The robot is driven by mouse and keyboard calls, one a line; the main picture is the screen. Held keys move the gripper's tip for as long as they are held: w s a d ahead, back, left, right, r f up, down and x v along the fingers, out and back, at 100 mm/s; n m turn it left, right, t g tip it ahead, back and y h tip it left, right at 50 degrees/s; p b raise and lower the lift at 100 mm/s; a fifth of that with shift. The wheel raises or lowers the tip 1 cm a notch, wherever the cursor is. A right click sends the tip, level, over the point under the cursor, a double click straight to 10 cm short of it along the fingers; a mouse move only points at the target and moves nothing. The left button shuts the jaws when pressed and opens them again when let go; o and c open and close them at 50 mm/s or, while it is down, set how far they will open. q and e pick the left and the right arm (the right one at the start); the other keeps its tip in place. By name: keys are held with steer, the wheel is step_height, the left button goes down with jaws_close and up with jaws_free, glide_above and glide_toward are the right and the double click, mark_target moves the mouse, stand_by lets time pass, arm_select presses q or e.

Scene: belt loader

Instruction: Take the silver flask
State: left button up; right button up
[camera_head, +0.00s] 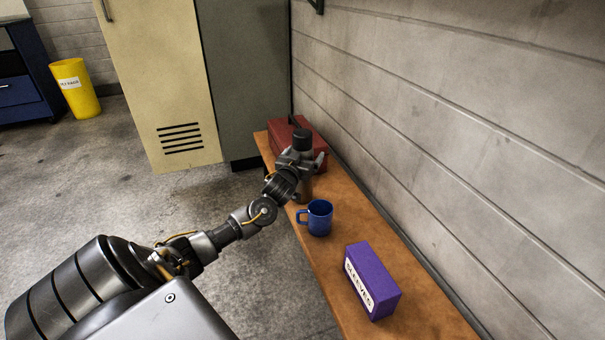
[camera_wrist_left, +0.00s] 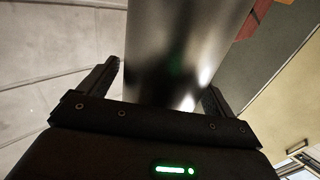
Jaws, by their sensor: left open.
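The silver flask (camera_head: 305,188) stands upright on the wooden bench, with a dark cap (camera_head: 302,139) on top. My left gripper (camera_head: 306,162) is at the flask's upper body and hides part of it. In the left wrist view the flask (camera_wrist_left: 185,50) is a large shiny metal cylinder. It stands between the two spread fingers of my left gripper (camera_wrist_left: 160,85), which is open. I cannot tell whether a finger touches the flask. My right gripper is not in view.
On the bench (camera_head: 345,265), a blue mug (camera_head: 319,217) stands close in front of the flask and a purple box (camera_head: 372,280) lies nearer. A red toolbox (camera_head: 290,133) is just behind the flask. A block wall (camera_head: 470,110) runs along the right; a locker (camera_head: 155,80) stands behind.

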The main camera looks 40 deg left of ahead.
arm_select(q)
steer(key=shift+w, duration=0.15)
steer(key=c, duration=1.9)
